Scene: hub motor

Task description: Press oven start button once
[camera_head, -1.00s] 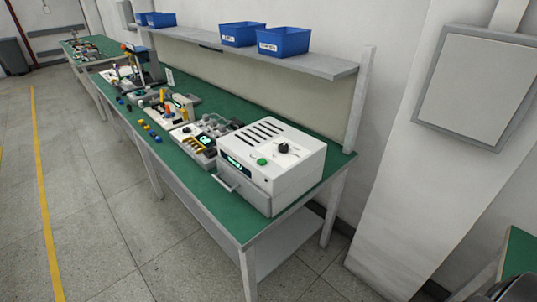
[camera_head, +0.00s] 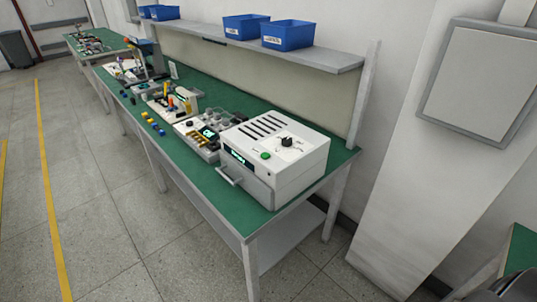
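The oven (camera_head: 284,175) is a white box with slots and controls on its top, at the near right end of the green workbench. A round green button (camera_head: 266,155) sits on its top near the front edge, to the left of a black knob (camera_head: 287,141). A lit display (camera_head: 239,158) and a handle (camera_head: 229,176) are on its front. The button looks uncovered, and nothing touches it. Neither of my grippers shows in the head view.
The green bench top (camera_head: 210,184) holds instruments and small coloured parts left of the oven. Blue bins (camera_head: 287,36) stand on the shelf (camera_head: 312,62) above. The grey floor (camera_head: 115,220) in front is clear. A second green table edge (camera_head: 523,248) is at lower right.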

